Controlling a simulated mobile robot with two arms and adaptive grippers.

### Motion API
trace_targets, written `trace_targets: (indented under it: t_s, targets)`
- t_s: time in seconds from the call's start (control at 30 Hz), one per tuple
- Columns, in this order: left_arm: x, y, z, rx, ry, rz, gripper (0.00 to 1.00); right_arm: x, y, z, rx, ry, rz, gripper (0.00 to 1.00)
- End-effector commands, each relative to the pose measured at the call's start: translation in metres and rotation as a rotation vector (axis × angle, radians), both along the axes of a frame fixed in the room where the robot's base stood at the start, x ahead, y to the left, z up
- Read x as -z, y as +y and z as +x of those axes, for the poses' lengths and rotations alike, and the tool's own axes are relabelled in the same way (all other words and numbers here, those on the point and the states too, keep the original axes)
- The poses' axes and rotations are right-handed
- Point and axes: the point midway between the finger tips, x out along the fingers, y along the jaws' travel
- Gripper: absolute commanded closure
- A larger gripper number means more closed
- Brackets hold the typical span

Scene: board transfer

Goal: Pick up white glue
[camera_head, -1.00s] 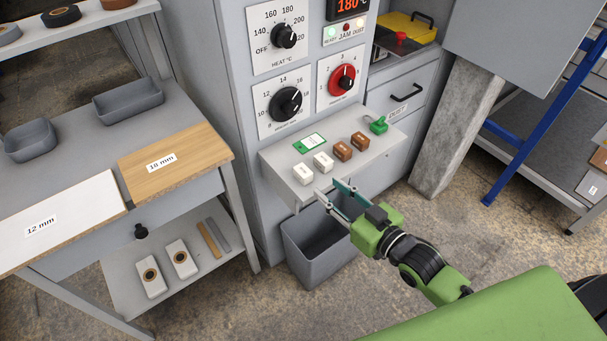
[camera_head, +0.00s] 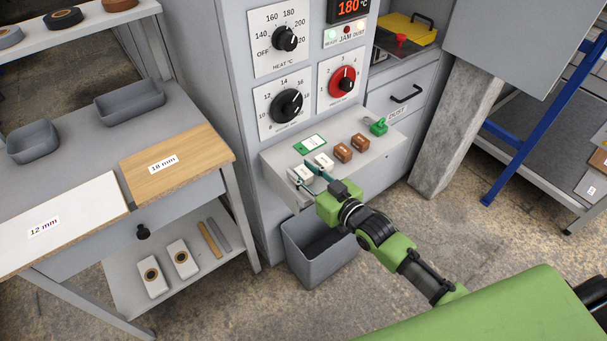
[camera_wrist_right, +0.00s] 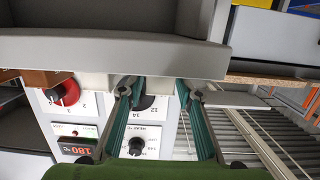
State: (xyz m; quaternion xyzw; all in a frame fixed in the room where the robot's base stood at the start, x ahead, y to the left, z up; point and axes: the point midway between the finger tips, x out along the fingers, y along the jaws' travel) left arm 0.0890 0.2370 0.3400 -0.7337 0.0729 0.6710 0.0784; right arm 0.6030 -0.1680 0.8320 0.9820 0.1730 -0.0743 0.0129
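Two small white blocks with labels sit on the grey shelf of the machine (camera_head: 370,165). The left white block (camera_head: 301,174) is at the shelf's front left corner, and the right white block (camera_head: 323,161) is just beside it. My right gripper (camera_head: 306,178) is at the left white block, its fingers spread to either side of it. In the right wrist view, the open fingertips (camera_wrist_right: 158,88) reach the shelf edge, with a pale block partly visible between them. Whether the fingers touch it I cannot tell. My left gripper is not in view.
Two brown blocks (camera_head: 351,147) and a green-handled item (camera_head: 378,126) sit on the same shelf. A grey bin (camera_head: 320,262) stands below. A bench with boards (camera_head: 178,160) is at left. Control dials (camera_head: 287,105) are on the panel behind.

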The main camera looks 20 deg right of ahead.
Motion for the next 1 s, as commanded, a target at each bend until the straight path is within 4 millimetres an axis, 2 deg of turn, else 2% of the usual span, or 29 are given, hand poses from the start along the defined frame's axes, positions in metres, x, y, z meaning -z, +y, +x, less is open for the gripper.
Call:
trace_targets:
  t_s: [0.17, 0.2, 0.3, 0.33, 0.77, 0.97, 1.0]
  targets:
    - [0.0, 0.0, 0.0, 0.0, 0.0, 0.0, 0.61, 0.0, 0.0, 0.0, 0.0, 0.0, 0.0, 0.68]
    - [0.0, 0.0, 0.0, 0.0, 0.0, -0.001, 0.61, 0.0, 0.0, 0.0, 0.0, 0.0, 0.0, 0.71]
    - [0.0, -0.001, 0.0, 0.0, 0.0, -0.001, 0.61, 0.0, 0.0, 0.0, 0.0, 0.0, 0.0, 0.97]
    - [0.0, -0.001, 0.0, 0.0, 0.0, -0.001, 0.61, 0.0, 0.0, 0.0, 0.0, 0.0, 0.0, 0.98]
    - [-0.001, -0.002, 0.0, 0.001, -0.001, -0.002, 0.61, -0.006, 0.0, 0.001, 0.001, -0.001, 0.0, 0.98]
    - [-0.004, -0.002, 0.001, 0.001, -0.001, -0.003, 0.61, -0.034, 0.0, 0.001, 0.0, -0.004, 0.0, 0.98]
    - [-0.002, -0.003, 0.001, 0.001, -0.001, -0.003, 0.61, -0.04, -0.008, -0.001, 0.001, -0.004, -0.005, 0.98]
